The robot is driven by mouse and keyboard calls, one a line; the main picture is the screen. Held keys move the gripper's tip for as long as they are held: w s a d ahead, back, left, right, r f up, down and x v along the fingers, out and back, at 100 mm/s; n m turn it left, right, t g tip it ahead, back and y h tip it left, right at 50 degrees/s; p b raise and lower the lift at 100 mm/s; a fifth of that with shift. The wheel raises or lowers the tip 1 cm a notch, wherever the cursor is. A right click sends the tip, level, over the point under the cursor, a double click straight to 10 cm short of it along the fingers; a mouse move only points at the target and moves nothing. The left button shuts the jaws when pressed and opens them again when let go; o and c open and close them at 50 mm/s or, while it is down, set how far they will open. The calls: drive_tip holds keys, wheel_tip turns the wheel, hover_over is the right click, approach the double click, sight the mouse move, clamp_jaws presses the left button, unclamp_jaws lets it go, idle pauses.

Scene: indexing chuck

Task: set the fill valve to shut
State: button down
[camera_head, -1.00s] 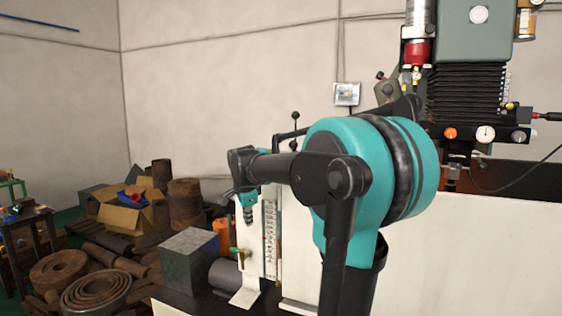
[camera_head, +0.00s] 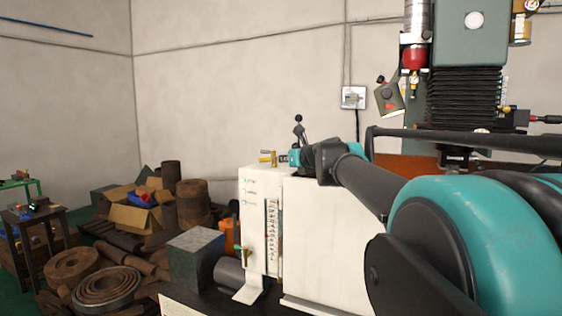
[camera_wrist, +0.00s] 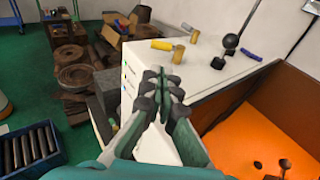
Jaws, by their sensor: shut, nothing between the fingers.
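On top of the white cabinet (camera_head: 312,225), a yellow handle (camera_head: 265,153) sits beside a brass post (camera_head: 274,159). In the wrist view the yellow handle (camera_wrist: 162,44) points left from the brass post (camera_wrist: 178,54). A blue handle (camera_wrist: 250,54) lies farther right on the top. A small brass fitting (camera_head: 245,256) is low on the cabinet front. I cannot tell which one is the fill valve. My gripper (camera_wrist: 167,82) is shut and empty, apart from the handles. In the head view it (camera_head: 285,157) appears by the brass post; contact cannot be told.
A black ball-topped lever (camera_wrist: 231,42) rises from the cabinet top. An orange-floored basin (camera_wrist: 255,130) lies right of the cabinet. A grey block (camera_head: 197,255) and a cardboard box with scrap (camera_head: 130,212) are at left. A blue crate of rods (camera_wrist: 30,150) is at lower left.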

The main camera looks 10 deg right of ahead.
sight(265, 160)
drive_tip(key=x, duration=1.2)
drive_tip(key=shift+w+a+f, duration=0.1)
drive_tip(key=shift+w+a, duration=0.1)
drive_tip(key=shift+w, duration=0.15)
